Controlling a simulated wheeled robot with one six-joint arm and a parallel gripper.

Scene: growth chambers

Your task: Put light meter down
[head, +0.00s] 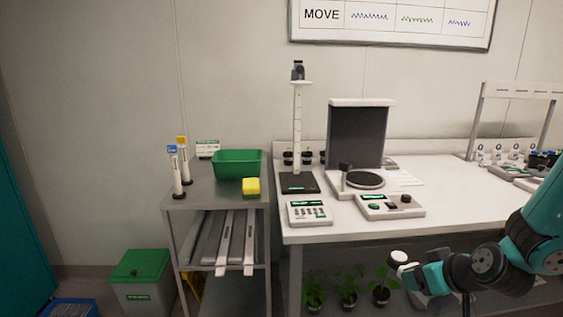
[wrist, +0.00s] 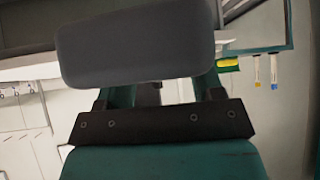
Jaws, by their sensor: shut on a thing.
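My gripper (head: 413,270) is in front of the white bench, at the lower right of the head view, below the bench top's front edge. It is shut on the light meter, whose pale round top (head: 398,256) shows at the gripper's tip. In the wrist view the light meter (wrist: 135,45) is a dark grey rounded block across the fingers (wrist: 158,93). It hides much of the view ahead. Its display and most of its body are hidden in the head view.
The white bench (head: 340,230) holds a keypad device (head: 309,213), a control box (head: 390,206), a height stand (head: 298,130) and a dark-panelled stand (head: 358,135). The grey cart (head: 190,205) at left holds a green tray (head: 238,163) and yellow sponge (head: 251,187). Potted plants (head: 347,287) stand below.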

